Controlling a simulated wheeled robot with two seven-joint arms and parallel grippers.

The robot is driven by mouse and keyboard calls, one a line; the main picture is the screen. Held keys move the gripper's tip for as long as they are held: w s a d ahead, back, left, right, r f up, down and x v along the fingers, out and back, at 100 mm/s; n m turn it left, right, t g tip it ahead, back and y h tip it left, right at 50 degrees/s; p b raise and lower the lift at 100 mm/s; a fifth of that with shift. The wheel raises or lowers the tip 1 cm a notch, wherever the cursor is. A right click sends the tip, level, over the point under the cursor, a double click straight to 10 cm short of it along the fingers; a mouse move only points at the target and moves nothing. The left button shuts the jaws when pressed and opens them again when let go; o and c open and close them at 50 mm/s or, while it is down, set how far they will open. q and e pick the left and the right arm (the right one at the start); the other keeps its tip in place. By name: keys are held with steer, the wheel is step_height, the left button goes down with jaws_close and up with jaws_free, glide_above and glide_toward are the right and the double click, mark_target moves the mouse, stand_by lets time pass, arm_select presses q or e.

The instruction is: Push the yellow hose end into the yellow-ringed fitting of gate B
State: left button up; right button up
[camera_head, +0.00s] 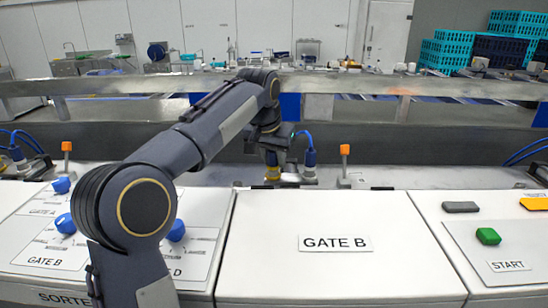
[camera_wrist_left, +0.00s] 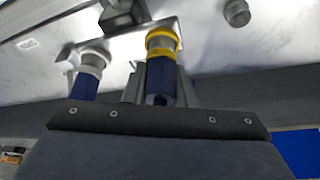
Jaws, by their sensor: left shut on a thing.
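My left gripper (camera_head: 276,160) is behind the gate B panel and is shut on the yellow hose end. In the left wrist view the gripper (camera_wrist_left: 155,85) holds its dark blue body (camera_wrist_left: 160,82). Yellow bands (camera_wrist_left: 162,38) show beyond the fingers, close to the metal bracket; the yellow also shows low in the head view (camera_head: 272,174). The hose end appears lined up with the yellow-ringed fitting. I cannot tell where hose end and fitting meet, or how deep it sits. My right gripper is not in view.
A second blue hose (camera_head: 310,152) with a pale collar (camera_wrist_left: 93,57) stands close beside the gripper. An orange-topped post (camera_head: 345,150) is to the right. The white GATE B panel (camera_head: 335,270) is clear in front. A metal rail (camera_head: 450,87) runs behind.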

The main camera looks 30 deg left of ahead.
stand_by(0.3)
arm_select(q)
steer(key=o, duration=0.7)
steer(key=shift+o, duration=0.6)
steer(key=shift+o, duration=1.3)
